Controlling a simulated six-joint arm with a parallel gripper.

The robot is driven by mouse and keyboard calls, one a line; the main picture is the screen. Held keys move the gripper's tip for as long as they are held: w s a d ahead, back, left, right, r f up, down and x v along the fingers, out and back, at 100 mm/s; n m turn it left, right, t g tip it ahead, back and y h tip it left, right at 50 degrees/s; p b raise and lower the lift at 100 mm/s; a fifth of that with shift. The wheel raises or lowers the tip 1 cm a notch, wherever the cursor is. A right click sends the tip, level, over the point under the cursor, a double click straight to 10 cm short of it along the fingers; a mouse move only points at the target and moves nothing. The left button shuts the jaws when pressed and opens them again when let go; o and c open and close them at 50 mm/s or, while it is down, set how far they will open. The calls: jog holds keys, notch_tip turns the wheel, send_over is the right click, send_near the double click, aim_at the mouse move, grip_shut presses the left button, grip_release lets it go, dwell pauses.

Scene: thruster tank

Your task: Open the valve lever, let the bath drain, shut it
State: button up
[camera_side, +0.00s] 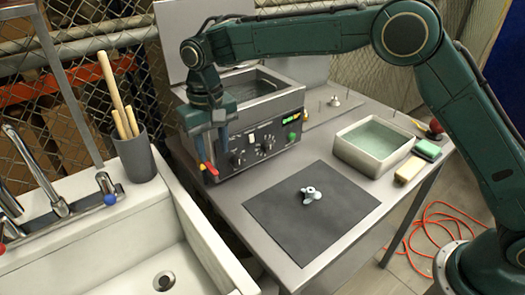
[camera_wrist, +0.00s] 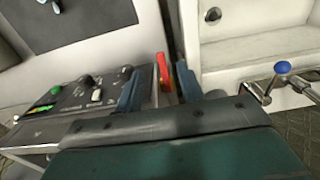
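The bath (camera_side: 285,101) is a grey metal tank with a front panel of knobs and a lit green display. Its inside shows a dull grey surface; I cannot tell the liquid level. The red valve lever (camera_side: 212,170) is at the bath's left front corner, and it also shows in the wrist view (camera_wrist: 162,68). My gripper (camera_side: 208,144) points down just above the lever. In the wrist view my gripper (camera_wrist: 159,75) has its fingers apart, with the lever showing between them, nearer the right finger. I cannot tell whether either finger touches it.
A white sink (camera_side: 215,250) with taps is at the left, and a cup of wooden-handled tools (camera_side: 136,157) stands beside it. A dark mat (camera_side: 290,225) holds a small grey propeller part (camera_side: 311,195). A liquid-filled tray (camera_side: 345,150), a green sponge (camera_side: 428,149) and a beige block (camera_side: 409,170) are right.

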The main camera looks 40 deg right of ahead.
aim_at(216, 173)
jog(key=shift+f, duration=2.8)
grip_shut()
